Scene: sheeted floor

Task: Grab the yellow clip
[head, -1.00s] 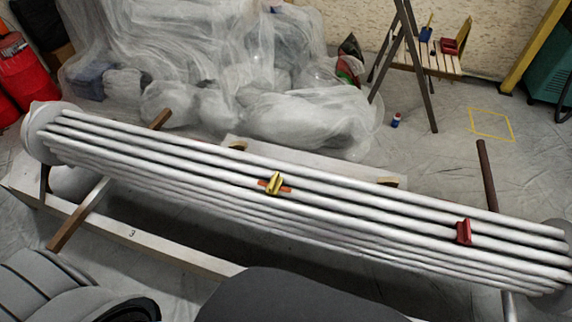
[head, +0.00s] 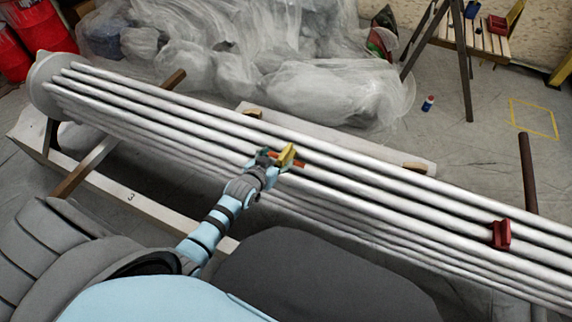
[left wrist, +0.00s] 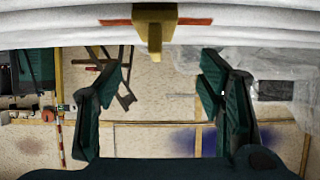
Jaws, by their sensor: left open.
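The yellow clip (head: 287,155) sits on a silver pipe of the long bundle, over an orange-red mark. My left gripper (head: 268,156) is just left of the clip in the head view, its arm reaching up over the near pipes. In the left wrist view, its two dark fingers (left wrist: 162,68) are spread wide with nothing between them. The clip (left wrist: 150,30) is at the top of that view, beyond the fingertips and sideways between them. I cannot tell whether any finger touches it. My right gripper is not in view.
A red clip (head: 501,234) sits on the pipes (head: 400,210) further right. A white beam (head: 330,140) lies behind the bundle, with plastic-sheeted goods (head: 330,85) beyond. A wooden stand (head: 488,42) and a small blue-red can (head: 428,103) are at the back right.

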